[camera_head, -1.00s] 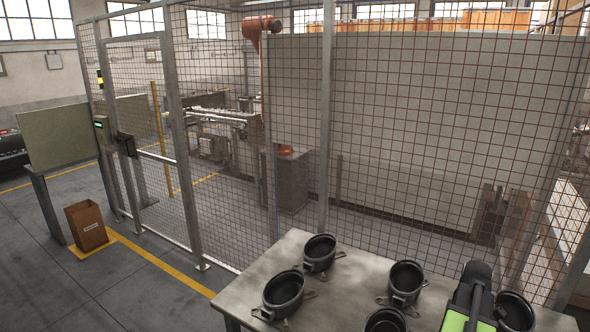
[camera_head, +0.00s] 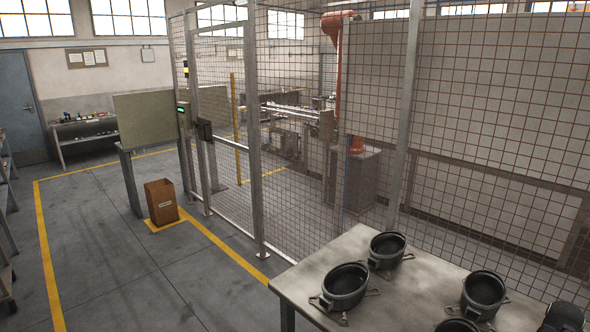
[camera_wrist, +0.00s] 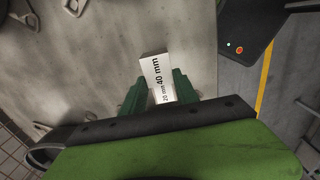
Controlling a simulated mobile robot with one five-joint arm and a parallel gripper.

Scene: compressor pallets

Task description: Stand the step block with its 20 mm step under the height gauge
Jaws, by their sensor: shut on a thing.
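In the wrist view, my gripper (camera_wrist: 158,95) has its two green fingers shut on the step block (camera_wrist: 154,70). The block is a pale piece with the printed marks "20 mm" and "40 mm". The "40 mm" mark is nearer the block's far end and the "20 mm" mark is nearer my gripper. The lower part of the block is hidden between the fingers. A grey surface lies behind the block; I cannot tell whether they touch. I cannot make out the height gauge in either view.
In the head view, several black compressor housings (camera_head: 346,285) stand on a grey table (camera_head: 310,280) at the lower right. A wire fence (camera_head: 300,130) runs behind it. A brown bin (camera_head: 161,202) stands left of the fence.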

